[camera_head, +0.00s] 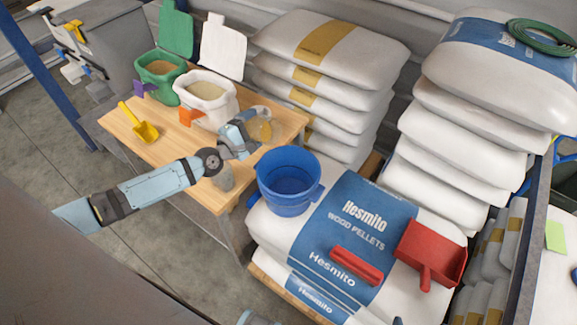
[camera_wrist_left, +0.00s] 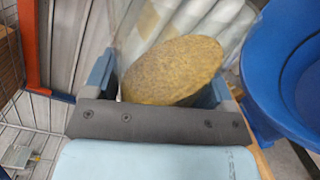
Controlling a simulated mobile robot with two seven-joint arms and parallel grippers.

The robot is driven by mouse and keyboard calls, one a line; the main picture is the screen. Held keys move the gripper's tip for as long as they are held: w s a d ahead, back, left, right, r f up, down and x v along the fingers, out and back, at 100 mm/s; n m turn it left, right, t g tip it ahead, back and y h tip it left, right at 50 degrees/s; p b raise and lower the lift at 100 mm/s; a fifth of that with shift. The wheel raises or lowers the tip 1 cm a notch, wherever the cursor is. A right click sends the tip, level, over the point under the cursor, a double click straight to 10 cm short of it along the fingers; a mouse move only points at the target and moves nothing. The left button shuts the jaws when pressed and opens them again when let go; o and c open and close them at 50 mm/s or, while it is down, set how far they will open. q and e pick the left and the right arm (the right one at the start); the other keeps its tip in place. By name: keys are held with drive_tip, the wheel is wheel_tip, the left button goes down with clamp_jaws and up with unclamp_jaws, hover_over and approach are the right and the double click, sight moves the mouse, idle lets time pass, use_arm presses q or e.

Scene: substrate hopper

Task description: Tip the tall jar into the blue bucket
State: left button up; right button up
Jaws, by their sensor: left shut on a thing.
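The tall jar (camera_head: 260,128) is clear with tan contents. My left gripper (camera_head: 240,134) is shut on it near the right end of the wooden table. In the left wrist view the jar (camera_wrist_left: 175,70) sits between the two fingers of my left gripper (camera_wrist_left: 165,92), its brownish round face showing; I cannot tell how far it is tilted. The blue bucket (camera_head: 285,205) stands open and upright on the pellet sacks, right of and nearer than the jar. It also shows at the right of the left wrist view (camera_wrist_left: 262,75). My right gripper is not in view.
A white sack (camera_head: 208,100), a green sack (camera_head: 160,75) and a yellow scoop (camera_head: 142,125) are also there. A red scoop (camera_head: 430,255) lies right of the bucket.

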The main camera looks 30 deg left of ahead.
use_arm(q)
drive_tip(key=shift+d+f+m, duration=0.15)
drive_tip(key=shift+f+m, duration=0.2)
drive_tip(key=shift+m, duration=0.65)
drive_tip(key=shift+d+f+m+p, duration=0.15)
drive_tip(key=shift+m+p, duration=0.4)
drive_tip(key=shift+m, duration=0.35)
drive_tip(key=m+p, duration=0.1)
drive_tip(key=d+r+m+p, duration=0.1)
drive_tip(key=m+p, duration=0.2)
drive_tip(key=shift+s+d+r, duration=0.25)
drive_tip(key=shift+d, duration=0.05)
drive_tip(key=shift+d+m+p, duration=0.15)
drive_tip(key=shift+m+p, duration=0.25)
drive_tip(key=shift+m, duration=0.2)
drive_tip(key=shift+f, duration=0.1)
